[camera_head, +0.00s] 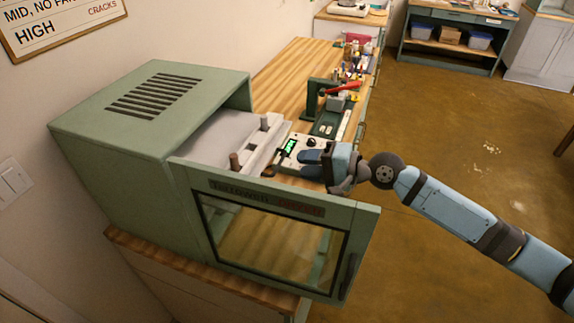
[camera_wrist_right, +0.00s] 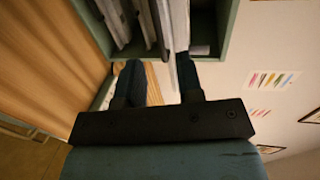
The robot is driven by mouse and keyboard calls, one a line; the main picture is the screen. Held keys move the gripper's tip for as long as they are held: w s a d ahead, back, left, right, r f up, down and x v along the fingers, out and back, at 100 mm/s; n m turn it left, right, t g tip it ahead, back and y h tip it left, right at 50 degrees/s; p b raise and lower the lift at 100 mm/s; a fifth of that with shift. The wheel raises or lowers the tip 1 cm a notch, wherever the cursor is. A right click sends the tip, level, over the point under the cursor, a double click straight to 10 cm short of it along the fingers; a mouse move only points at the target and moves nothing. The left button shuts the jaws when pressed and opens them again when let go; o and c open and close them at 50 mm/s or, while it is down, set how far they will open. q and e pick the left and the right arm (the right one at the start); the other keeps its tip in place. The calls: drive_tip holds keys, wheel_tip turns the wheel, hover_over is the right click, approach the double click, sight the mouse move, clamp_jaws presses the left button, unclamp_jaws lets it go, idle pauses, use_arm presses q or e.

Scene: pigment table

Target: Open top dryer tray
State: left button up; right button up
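The green dryer (camera_head: 150,130) stands at the left in the head view with its windowed door (camera_head: 275,235) swung open. A pale tray (camera_head: 215,138) shows at its opening, with a light front rail and two brownish knobs. In the right wrist view the dryer's inside (camera_wrist_right: 232,25) appears turned sideways, with several pale tray edges (camera_wrist_right: 165,25). My right gripper (camera_head: 308,160) is outside the opening, to the right of the tray front and behind the door. Its fingers are apart in the right wrist view (camera_wrist_right: 160,80); I see nothing clamped between them. My left gripper is out of view.
The open door stands in front of my right gripper. A device with a green display (camera_head: 289,146) is close beside the gripper on the wooden counter (camera_head: 290,65). Further back are a green stand (camera_head: 316,98) with a red item and small containers. Floor at right is clear.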

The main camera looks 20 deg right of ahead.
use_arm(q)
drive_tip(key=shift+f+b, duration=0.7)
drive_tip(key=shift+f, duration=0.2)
use_arm(e)
drive_tip(key=v, duration=0.7)
